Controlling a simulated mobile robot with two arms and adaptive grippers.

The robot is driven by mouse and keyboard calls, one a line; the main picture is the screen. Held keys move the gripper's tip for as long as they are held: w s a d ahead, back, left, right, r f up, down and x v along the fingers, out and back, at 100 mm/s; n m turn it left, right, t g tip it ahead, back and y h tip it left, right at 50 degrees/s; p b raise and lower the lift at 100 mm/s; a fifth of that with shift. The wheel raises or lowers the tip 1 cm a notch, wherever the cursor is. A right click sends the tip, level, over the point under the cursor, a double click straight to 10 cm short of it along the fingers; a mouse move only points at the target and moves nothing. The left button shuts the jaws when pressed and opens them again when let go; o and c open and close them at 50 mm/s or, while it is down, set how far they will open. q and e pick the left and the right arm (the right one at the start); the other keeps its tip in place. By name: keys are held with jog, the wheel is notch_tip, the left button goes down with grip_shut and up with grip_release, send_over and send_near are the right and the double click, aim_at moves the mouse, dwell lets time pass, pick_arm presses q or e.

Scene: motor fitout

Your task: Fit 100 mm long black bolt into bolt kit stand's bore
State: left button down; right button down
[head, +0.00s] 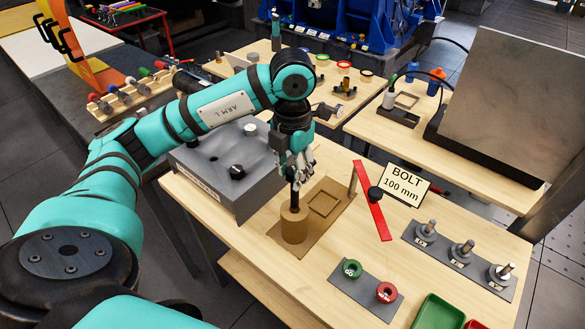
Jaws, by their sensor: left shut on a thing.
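My left gripper (296,168) points down above the near table and is shut on a black bolt (295,196). The bolt hangs upright, its upper part hidden between the fingers. Directly below is a brown cylinder (294,228), which looks like the bolt kit stand. The bolt's lower end meets the cylinder's top in the picture; I cannot tell whether it is inside the bore, which is hidden. The cylinder stands on a flat brown base (272,231). A sign reading "BOLT 100 mm" (402,185) stands to the right. My right gripper is not in view.
A grey box (205,180) with a black knob lies left of the stand. A red bar (372,210) and a square brown frame (325,203) are close on the right. A grey plate with metal posts (460,259) and green and red rings (352,268) lie further right.

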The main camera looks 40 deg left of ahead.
pick_arm(q)
jog(key=shift+r, duration=0.1)
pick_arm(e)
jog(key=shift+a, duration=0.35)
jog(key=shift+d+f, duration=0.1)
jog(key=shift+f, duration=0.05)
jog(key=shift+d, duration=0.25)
pick_arm(q)
jog(key=shift+b, duration=0.45)
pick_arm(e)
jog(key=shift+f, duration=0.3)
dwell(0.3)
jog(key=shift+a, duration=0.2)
